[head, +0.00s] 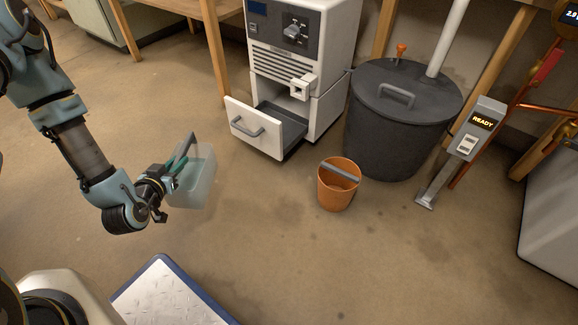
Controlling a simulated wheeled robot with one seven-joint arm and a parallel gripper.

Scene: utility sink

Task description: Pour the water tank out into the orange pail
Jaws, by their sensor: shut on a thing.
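My gripper (163,183) is shut on the water tank (196,184), a translucent box with a teal handle area, and holds it above the floor at the left of the head view. The tank looks roughly upright. Its water level is hard to make out. The orange pail (335,196) stands upright on the floor, right of the tank and apart from it. A grey bar (340,172) lies across the pail's mouth. The inside of the pail is mostly hidden.
A white machine (303,50) stands behind, its drawer (254,130) pulled out. A dark lidded drum (401,120) is right of it, with a "READY" post (476,130) beyond. A blue-edged metal plate (168,300) lies in front. Floor between tank and pail is clear.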

